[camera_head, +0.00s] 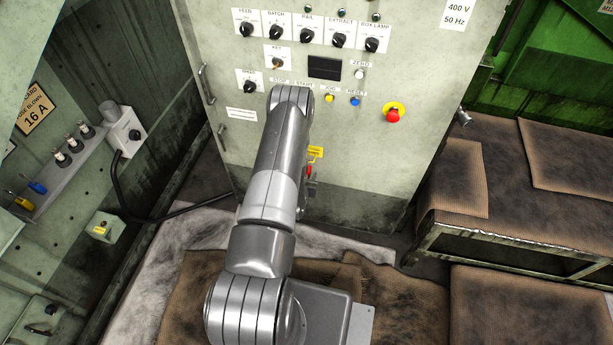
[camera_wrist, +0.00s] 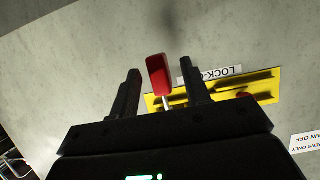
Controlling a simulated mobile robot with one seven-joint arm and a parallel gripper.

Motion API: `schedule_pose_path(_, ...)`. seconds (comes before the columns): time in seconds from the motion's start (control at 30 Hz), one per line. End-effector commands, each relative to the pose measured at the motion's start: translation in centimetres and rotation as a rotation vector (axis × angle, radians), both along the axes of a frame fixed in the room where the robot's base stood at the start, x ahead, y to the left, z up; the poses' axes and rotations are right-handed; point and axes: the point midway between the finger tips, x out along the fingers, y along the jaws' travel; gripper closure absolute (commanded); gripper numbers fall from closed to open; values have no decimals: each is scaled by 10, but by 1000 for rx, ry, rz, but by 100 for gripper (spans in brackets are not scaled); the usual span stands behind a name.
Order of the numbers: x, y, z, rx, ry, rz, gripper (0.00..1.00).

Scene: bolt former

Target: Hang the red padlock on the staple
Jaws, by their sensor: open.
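My gripper (camera_wrist: 163,80) is open, with its two dark fingers apart on either side of the red padlock. The red padlock (camera_wrist: 158,75) has a pale shackle and overlaps the edge of the yellow lock-out plate (camera_wrist: 220,91) in the wrist view. That view is upside down, so the body hangs below the shackle. A clear gap shows between the body and each finger. The staple cannot be made out, and whether the shackle is around it is hidden. In the head view the padlock (camera_head: 309,171) shows small below the yellow plate (camera_head: 315,152), beside my arm.
The grey control cabinet (camera_head: 350,130) carries knobs, a dark display (camera_head: 324,68) and a red stop button (camera_head: 393,115). Another small red part (camera_wrist: 243,95) is on the yellow plate. A shelf (camera_head: 60,165) is at left. A mat-covered bench (camera_head: 530,190) stands at right.

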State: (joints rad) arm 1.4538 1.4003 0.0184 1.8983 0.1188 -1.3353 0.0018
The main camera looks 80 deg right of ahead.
Motion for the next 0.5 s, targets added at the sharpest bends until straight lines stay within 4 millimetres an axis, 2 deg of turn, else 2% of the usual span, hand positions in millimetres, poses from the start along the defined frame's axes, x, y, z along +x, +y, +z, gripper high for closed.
schedule_pose_path(0.27,0,6,2,1,1,1,57)
schedule_pose_path(0.5,1,44,18,3,1,2,57)
